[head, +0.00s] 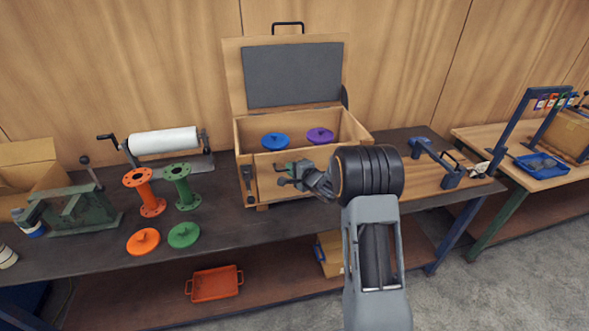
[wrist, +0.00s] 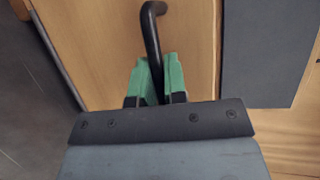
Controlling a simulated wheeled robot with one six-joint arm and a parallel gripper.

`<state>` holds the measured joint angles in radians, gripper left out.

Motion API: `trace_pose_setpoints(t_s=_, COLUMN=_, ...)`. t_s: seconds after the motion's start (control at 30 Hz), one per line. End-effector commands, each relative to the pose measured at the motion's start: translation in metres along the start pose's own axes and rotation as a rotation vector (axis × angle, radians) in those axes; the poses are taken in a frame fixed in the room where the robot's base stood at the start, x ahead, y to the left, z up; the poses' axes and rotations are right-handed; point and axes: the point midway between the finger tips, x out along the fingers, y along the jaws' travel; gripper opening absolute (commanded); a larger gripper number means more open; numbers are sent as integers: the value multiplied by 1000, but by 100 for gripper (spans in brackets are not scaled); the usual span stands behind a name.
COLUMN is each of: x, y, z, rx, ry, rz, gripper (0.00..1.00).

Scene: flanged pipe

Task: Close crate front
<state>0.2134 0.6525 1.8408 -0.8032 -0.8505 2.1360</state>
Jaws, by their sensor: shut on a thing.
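The wooden crate (head: 303,200) stands on the dark bench with its lid (head: 236,75) raised at the back. Its front panel (head: 268,192) looks upright or nearly so; my arm hides its right part, and I cannot tell whether it is fully shut. My gripper (head: 288,175) is at the panel. In the wrist view, its green fingers (wrist: 156,78) are shut on a black bent handle (wrist: 152,30) in front of a wooden panel (wrist: 95,45). A blue flange (head: 275,141) and a purple flange (head: 320,135) show inside the crate.
Orange (head: 149,192) and green (head: 183,187) flanged pipes stand left of the crate, with loose orange (head: 143,241) and green (head: 184,235) flanges in front. A white roll (head: 164,141) is behind them. A blue clamp-like tool (head: 440,163) lies to the right.

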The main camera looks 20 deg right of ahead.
Motion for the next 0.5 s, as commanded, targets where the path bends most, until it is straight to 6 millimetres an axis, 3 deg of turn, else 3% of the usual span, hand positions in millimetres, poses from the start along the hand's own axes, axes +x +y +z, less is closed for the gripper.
trace_pose_setpoints(t_s=0.17, x=1, y=-2, z=-1, rx=4, ry=2, rz=-6, gripper=0)
trace_pose_setpoints(t_s=0.2, x=1, y=-2, z=-1, rx=4, ry=2, rz=-6, gripper=14)
trace_pose_setpoints(t_s=0.3, x=0, y=-2, z=-1, rx=3, ry=2, rz=-6, gripper=23)
trace_pose_setpoints(t_s=0.5, x=0, y=-2, z=-2, rx=1, ry=3, rz=-4, gripper=23)
